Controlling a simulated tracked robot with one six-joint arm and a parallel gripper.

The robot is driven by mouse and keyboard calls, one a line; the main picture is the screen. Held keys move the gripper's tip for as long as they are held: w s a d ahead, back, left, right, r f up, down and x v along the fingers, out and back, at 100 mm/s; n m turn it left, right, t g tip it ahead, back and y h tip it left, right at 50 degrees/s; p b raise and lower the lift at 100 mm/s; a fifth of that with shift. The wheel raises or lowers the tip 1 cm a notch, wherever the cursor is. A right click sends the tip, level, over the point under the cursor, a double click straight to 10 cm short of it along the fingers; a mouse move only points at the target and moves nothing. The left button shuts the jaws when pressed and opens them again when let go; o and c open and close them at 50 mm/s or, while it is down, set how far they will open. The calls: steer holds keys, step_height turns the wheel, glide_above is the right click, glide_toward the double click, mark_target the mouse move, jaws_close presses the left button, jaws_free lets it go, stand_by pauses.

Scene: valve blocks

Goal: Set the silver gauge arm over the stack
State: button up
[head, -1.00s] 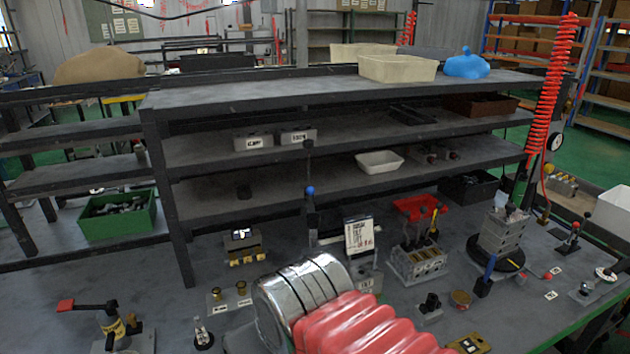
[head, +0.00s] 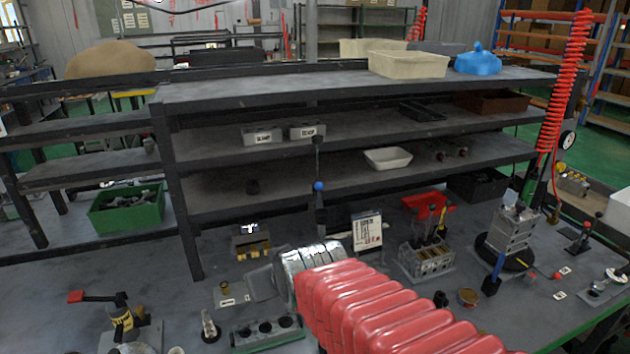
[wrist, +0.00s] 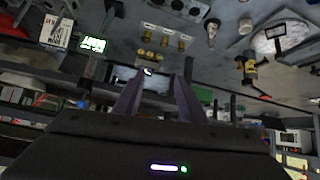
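The stack of grey blocks (head: 511,230) stands on a round black base at the right of the bench in the head view. A blue-handled tool leans at its front left. I cannot make out the silver gauge arm for certain; a small silver fixture with a pale disc (head: 607,281) sits at the right edge, right of the stack. In the wrist view my gripper (wrist: 157,82) shows two dark fingers, apart, with nothing held between them. In the head view my red-sleeved arm reaches to the bench middle, left of the stack; its fingertips cannot be made out.
A grey block with round holes (head: 267,332) lies left of my arm. A red-handled lever valve (head: 121,318) is at front left. A grey valve block (head: 427,259) and a white sign card (head: 367,231) stand between my arm and the stack. Shelves (head: 350,185) rise behind.

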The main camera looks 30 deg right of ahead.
steer(key=w+d+r+m+t+h, duration=0.1)
steer(key=w+d+t+h, duration=0.25)
steer(key=w+d, duration=0.5)
steer(key=t+h, duration=0.3)
glide_toward(316, 192)
steer(key=shift+m+y, duration=0.25)
steer(key=shift+m, duration=0.15)
steer(key=s+a+r, duration=0.2)
steer(key=s+r, duration=0.1)
steer(key=shift+s+a+r, duration=0.1)
steer(key=shift+s, duration=0.05)
steer(key=shift+s+d+r+t, duration=0.1)
steer(key=shift+d+r+t, duration=0.15)
steer(key=shift+d, duration=0.25)
steer(key=x, duration=1.3)
steer(key=shift+w+d, duration=0.25)
steer(key=shift+w, duration=0.1)
steer(key=shift+c, duration=0.4)
jaws_close()
